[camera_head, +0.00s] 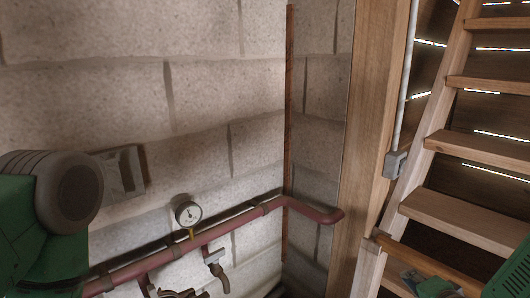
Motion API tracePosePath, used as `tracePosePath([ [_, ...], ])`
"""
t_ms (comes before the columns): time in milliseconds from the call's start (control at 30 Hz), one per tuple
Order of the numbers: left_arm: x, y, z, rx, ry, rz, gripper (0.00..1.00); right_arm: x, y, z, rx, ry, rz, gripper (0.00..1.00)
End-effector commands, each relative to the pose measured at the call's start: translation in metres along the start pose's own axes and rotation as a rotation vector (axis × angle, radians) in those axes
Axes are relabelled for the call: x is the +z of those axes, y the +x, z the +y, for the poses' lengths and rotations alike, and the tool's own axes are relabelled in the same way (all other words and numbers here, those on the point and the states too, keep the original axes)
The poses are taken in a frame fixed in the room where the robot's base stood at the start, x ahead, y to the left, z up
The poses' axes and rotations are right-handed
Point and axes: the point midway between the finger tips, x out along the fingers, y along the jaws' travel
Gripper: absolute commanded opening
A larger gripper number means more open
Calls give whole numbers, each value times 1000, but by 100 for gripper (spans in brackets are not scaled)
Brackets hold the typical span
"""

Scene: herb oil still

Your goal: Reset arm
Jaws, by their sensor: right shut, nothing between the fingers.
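My left arm shows at the left edge as a green link with a dark grey ribbed joint; its gripper is out of view. My right arm's green link enters at the lower right corner. My right gripper (428,285) is low in the picture, small and partly cut off by the bottom edge, in front of the wooden stairs. It is shut and I see nothing held in it.
A red pipe (235,221) runs along the block wall (110,95), with a round gauge (188,213) and a valve (216,270). A wooden post (362,120), a grey conduit box (395,164) and wooden stairs (470,218) stand at right. An orange-brown bar (410,258) crosses below the stairs.

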Motion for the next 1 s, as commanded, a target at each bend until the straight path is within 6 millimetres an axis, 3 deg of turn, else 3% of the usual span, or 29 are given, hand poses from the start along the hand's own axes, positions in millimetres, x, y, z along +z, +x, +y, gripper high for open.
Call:
tracePosePath([
  [167,0,0,0,-1,-1,-1,51,59,-25,58,180,-226,-165,0],
  [233,0,0,0,-1,-1,-1,51,86,-46,89,270,-351,-263,0],
  [333,0,0,0,-1,-1,-1,51,124,-90,139,408,-561,-442,0],
  [500,0,0,0,0,0,-1,51,160,-171,202,576,-866,-738,0],
  [600,0,0,0,0,0,-1,51,167,-207,222,633,-981,-865,0],
  [700,0,0,0,0,0,0,51,170,-228,232,662,-1046,-940,0],
  [1000,0,0,0,0,0,-1,51,171,-234,235,671,-1066,-965,0],
])
